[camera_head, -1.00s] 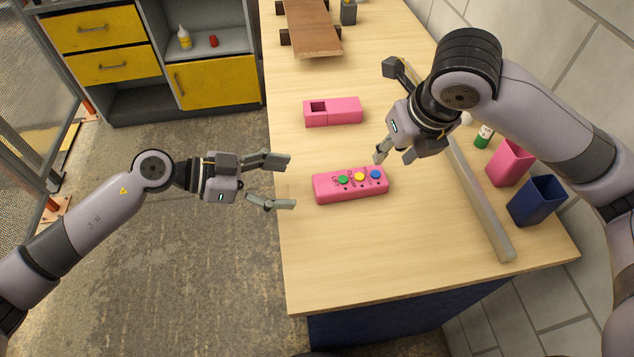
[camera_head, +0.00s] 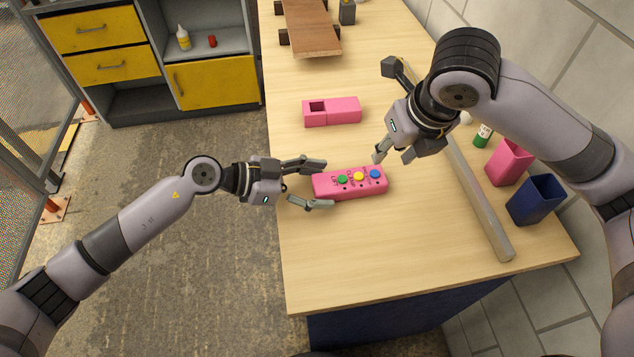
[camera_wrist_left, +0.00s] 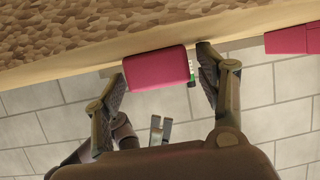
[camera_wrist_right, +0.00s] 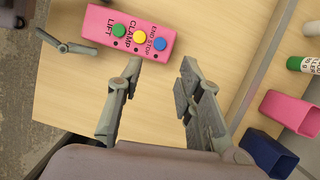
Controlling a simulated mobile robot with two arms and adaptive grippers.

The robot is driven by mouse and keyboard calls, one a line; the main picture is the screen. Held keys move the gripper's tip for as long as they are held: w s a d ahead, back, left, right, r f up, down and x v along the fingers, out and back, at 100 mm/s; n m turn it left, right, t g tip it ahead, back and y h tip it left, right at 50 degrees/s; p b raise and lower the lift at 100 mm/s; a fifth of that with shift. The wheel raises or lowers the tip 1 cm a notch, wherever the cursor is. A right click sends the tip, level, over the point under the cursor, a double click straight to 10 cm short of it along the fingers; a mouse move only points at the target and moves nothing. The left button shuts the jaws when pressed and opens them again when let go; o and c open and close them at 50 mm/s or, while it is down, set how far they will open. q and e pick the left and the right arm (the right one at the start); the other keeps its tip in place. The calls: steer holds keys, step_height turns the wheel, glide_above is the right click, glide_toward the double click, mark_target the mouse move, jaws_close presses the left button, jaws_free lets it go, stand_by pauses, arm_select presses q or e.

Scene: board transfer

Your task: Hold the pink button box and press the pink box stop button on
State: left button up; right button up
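The pink button box (camera_head: 350,189) lies on the wooden table in the head view. It has a green, a yellow and a blue button; in the right wrist view the labels read LIFT, CLAMP and END STOP, with END STOP by the blue button (camera_wrist_right: 160,44). My left gripper (camera_head: 320,184) is open, its fingers on either side of the box's left end; the box end (camera_wrist_left: 155,82) shows between the fingers in the left wrist view. My right gripper (camera_head: 392,156) is above the table, just beyond the box's right end. Its fingers (camera_wrist_right: 160,75) are apart and empty.
Another pink box with a square opening (camera_head: 332,111) lies farther back. A long grey bar (camera_head: 480,200) lies along the right side, with a pink bin (camera_head: 509,163) and a blue bin (camera_head: 536,200) beyond it. The table front is clear.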

arm_select(q)
steer(key=c, duration=1.1)
arm_select(e)
steer(key=shift+c, duration=0.3)
arm_select(q)
steer(key=shift+c, duration=0.2)
arm_select(e)
jaws_close()
stand_by(1.8)
